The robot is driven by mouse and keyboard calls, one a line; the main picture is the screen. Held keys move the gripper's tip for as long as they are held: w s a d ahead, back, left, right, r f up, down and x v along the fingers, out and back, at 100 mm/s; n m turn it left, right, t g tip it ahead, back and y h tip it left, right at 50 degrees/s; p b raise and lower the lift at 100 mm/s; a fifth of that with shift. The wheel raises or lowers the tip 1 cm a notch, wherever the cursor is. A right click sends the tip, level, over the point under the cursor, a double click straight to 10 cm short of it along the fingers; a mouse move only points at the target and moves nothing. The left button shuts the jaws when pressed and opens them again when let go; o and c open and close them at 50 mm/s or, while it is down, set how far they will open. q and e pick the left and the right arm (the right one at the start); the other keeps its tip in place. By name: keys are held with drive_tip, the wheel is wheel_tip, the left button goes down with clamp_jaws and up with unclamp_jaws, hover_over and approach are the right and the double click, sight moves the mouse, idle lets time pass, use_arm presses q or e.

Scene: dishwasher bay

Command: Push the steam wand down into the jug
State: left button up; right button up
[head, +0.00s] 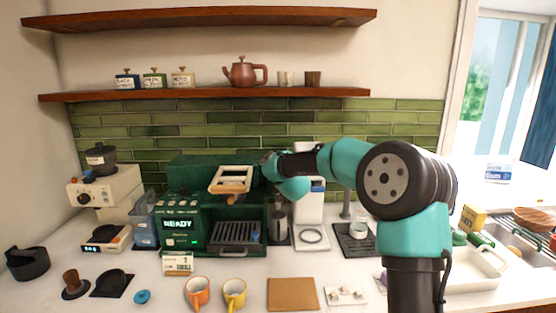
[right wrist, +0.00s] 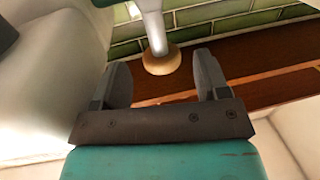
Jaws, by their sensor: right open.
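The green coffee machine (head: 180,228) stands on the counter with a lit READY display. A grey metal jug (head: 279,228) stands upright just right of it. In the right wrist view a pale metal rod with a round tan tip (right wrist: 161,62), apparently part of the steam wand, lies between the fingers of my right gripper (right wrist: 160,72). The fingers are open, with a gap on both sides of the tip. In the head view my right arm covers the wand, so I cannot tell whether it is in the jug. My left gripper is not in view.
A white grinder (head: 309,208) stands close right of the jug. A wooden shelf (head: 210,95) runs above. Some bare counter lies in front of the machine.

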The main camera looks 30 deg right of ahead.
drive_tip(key=shift+x, duration=2.2)
drive_tip(key=shift+c, duration=0.3)
